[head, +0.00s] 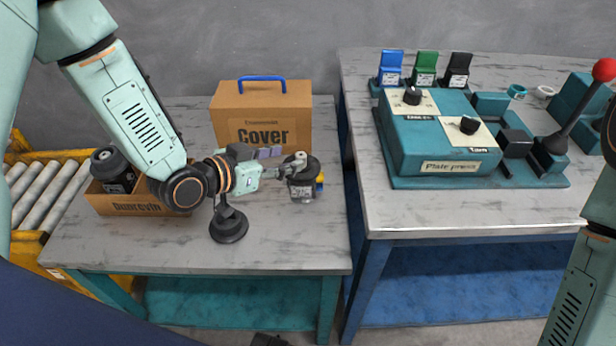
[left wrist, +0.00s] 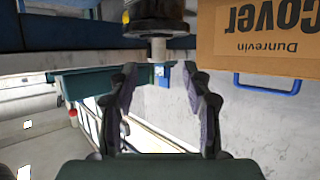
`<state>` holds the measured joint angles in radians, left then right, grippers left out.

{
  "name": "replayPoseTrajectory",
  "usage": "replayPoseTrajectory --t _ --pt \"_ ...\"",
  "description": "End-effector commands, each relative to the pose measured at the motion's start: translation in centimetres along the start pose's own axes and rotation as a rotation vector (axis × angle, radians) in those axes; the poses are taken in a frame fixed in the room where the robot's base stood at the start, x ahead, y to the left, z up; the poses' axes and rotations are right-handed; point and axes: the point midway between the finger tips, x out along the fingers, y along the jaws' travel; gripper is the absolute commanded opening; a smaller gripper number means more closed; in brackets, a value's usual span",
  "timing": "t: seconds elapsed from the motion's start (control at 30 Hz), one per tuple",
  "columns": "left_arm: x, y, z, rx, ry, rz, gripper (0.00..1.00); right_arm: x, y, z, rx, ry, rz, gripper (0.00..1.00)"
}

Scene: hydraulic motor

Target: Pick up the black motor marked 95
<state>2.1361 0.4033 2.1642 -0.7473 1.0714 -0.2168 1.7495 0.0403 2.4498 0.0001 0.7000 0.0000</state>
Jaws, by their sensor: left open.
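A black motor (head: 303,187) with a white label stands near the right edge of the left table; I cannot read its marking. My left gripper (head: 288,168) is open beside its upper part, partly covering it. In the left wrist view, which is upside down, the motor (left wrist: 156,12) is at the top with its pale shaft (left wrist: 158,48) toward the gap of the open gripper (left wrist: 163,78); nothing is held. Another black motor (head: 112,172) is in the open cardboard box (head: 135,206) at the left. My right gripper is out of view.
A cardboard Cover box (head: 262,130) with a blue handle (head: 262,79) stands behind the gripper. A black round-based piece (head: 229,226) is in front. The right table holds a teal plate press (head: 438,135), a red-knobbed lever (head: 603,70) and coloured blocks (head: 424,68).

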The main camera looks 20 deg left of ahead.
Motion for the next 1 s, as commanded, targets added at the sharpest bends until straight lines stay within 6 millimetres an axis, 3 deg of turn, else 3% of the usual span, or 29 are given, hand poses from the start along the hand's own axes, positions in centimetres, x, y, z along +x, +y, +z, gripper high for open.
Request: replayPoseTrajectory --t 0.27,0.6,0.9,1.0 --pt "1.7 0.3 0.2 0.003 0.0 0.003 0.49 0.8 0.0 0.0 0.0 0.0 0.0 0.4" --pt "6.2 0.4 0.3 0.004 -0.001 0.005 0.49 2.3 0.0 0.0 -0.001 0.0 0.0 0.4" --pt "6.7 0.4 0.1 0.0 0.0 0.003 0.49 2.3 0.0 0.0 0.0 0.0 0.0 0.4" --pt "6.7 0.4 0.1 0.0 0.0 0.003 0.41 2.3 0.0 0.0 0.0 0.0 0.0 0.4"
